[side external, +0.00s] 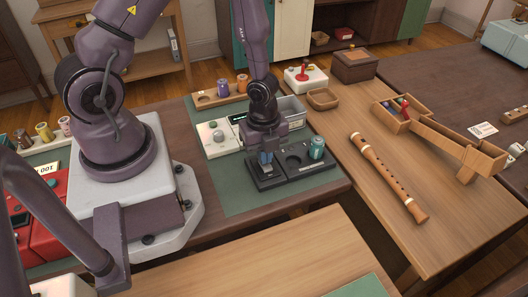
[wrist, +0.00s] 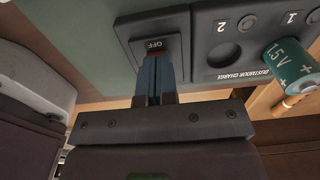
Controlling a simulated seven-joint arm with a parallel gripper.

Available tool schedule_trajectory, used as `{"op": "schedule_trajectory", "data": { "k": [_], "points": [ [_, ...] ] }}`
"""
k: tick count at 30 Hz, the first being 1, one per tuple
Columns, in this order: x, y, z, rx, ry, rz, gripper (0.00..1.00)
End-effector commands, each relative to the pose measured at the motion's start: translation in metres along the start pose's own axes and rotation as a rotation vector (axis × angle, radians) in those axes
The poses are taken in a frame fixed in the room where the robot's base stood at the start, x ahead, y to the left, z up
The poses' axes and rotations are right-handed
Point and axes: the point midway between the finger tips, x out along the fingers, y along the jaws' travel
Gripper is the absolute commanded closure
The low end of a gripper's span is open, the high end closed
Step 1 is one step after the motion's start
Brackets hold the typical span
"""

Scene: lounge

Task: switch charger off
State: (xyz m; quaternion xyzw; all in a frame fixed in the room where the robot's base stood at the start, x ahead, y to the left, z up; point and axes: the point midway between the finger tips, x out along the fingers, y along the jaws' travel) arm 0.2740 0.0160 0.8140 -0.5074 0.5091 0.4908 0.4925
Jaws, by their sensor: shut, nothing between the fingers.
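The charger (side external: 292,178) is a dark flat unit on the green mat, and it also shows in the wrist view (wrist: 214,74). Its switch (wrist: 156,46) has a dark face marked OFF with a red edge below. My gripper (wrist: 155,62) is shut and empty, its blue fingertips right at the switch's red edge; I cannot tell if they touch it. In the side view my gripper (side external: 265,160) points down over the charger's left end and hides the switch. A green 1.5 V battery (wrist: 288,62) sits at socket 1, and socket 2 looks empty.
A wooden recorder (side external: 388,177) and a wooden ramp box (side external: 440,138) lie on the table to the right. Wooden trays and a red joystick (side external: 303,74) stand at the back. The mat left of the charger is clear.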

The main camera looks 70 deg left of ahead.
Motion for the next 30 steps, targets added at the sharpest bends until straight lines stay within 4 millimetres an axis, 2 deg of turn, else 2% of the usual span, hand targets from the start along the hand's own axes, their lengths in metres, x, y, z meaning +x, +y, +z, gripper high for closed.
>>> {"op": "schedule_trajectory", "data": {
  "k": [1,8,15,24,30],
  "points": [
    [0.006,-0.002,-0.014,0.004,0.038,-0.005,1.0],
    [-0.007,-0.003,-0.013,-0.001,0.034,-0.008,1.0],
    [-0.048,-0.002,0.001,-0.005,0.001,-0.01,1.0],
    [-0.106,-0.001,0.002,-0.005,-0.003,-0.009,1.0],
    [-0.132,-0.001,0.002,-0.004,-0.003,-0.005,1.0]
  ]
}}
